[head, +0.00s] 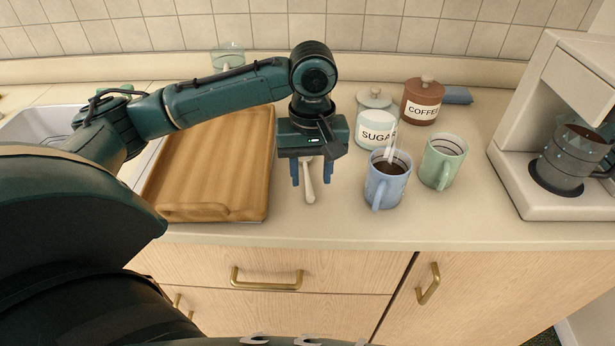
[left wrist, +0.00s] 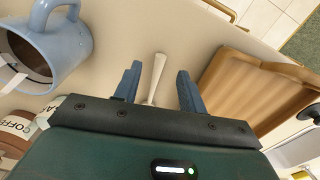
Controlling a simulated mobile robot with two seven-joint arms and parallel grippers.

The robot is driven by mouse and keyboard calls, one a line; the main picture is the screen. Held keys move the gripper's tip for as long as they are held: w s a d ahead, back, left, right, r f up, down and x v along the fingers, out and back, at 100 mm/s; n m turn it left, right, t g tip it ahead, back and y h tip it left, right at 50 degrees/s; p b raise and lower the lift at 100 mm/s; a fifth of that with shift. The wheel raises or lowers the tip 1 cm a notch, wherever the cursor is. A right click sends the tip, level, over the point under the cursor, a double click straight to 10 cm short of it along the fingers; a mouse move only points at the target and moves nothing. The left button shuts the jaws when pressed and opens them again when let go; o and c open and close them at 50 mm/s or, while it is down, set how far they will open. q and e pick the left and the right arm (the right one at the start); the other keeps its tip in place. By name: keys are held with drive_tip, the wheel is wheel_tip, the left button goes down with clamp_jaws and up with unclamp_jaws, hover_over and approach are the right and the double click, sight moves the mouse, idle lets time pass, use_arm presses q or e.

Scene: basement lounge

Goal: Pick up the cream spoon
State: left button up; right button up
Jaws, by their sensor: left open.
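The cream spoon (head: 308,184) lies on the counter between the wooden tray and the blue mug. Its handle end points toward the front edge of the counter. My left gripper (head: 310,178) is directly over the spoon, pointing down, with its blue fingers apart on either side of it. In the left wrist view, the spoon's handle (left wrist: 157,76) shows between the two open fingers (left wrist: 155,88), and the rest of it is hidden by the gripper body. I cannot tell how high the fingertips are above the counter. My right gripper is not in view.
A blue mug (head: 386,188) with dark liquid and a light stick stands right of the gripper. Beyond are a green mug (head: 436,172), sugar jar (head: 369,133), coffee jar (head: 419,107) and coffee machine (head: 510,168). The wooden tray (head: 262,200) lies left, partly over the sink (head: 40,122).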

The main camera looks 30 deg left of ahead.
sight(310, 193)
use_arm(q)
drive_tip(key=shift+a+f, duration=0.15)
drive_tip(key=shift+f, duration=2.65)
drive_tip(key=shift+w, duration=0.1)
drive_tip(key=shift+c, duration=0.2)
clamp_jaws()
